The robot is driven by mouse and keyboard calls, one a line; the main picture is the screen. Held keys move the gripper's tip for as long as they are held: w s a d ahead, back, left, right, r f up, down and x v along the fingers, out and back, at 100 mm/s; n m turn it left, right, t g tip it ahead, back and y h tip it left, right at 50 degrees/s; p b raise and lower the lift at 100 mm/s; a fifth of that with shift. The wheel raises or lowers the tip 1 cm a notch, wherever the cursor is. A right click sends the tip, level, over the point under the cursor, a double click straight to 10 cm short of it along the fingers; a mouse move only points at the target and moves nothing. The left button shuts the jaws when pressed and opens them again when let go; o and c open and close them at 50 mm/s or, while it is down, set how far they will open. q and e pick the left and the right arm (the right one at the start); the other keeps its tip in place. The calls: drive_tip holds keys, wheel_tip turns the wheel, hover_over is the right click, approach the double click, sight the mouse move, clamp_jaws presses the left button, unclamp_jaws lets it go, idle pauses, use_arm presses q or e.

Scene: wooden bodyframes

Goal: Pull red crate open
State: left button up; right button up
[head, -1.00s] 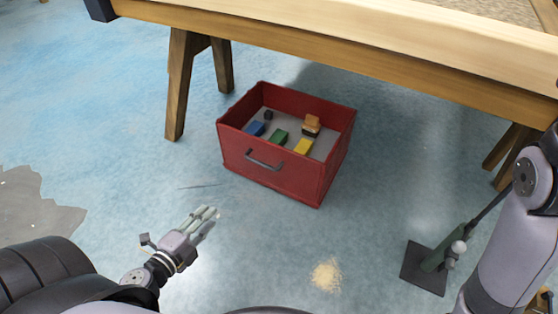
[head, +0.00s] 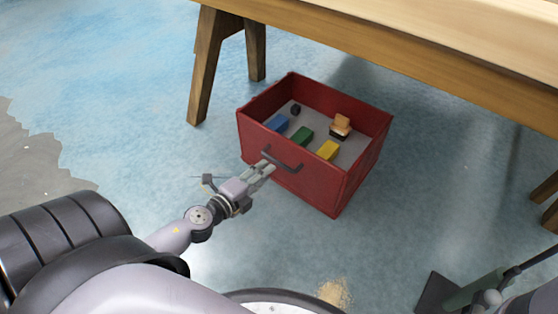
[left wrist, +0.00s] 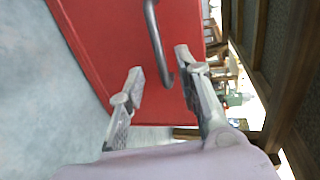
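The red crate (head: 310,185) stands on the floor by the wooden table, with its dark handle (head: 283,159) on the front wall. Several small things lie in it, among them a blue block (head: 277,123), a green block (head: 302,136) and a yellow block (head: 328,150). My left gripper (head: 263,168) is at the left end of the handle. In the left wrist view its fingers (left wrist: 158,65) are spread apart, with the handle (left wrist: 157,40) ahead and partly between them; contact cannot be told.
The wooden table (head: 430,45) stands over the crate's far side, with a leg (head: 203,65) at left. Sawdust (head: 335,292) lies on the floor. Floor in front of the crate is mostly clear.

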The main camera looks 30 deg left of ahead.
sight(279, 163)
use_arm(q)
drive_tip(key=x, duration=0.7)
drive_tip(key=shift+w+f, duration=0.1)
drive_tip(key=shift+w, duration=0.15)
drive_tip(key=shift+c, duration=0.2)
clamp_jaws()
idle(0.5)
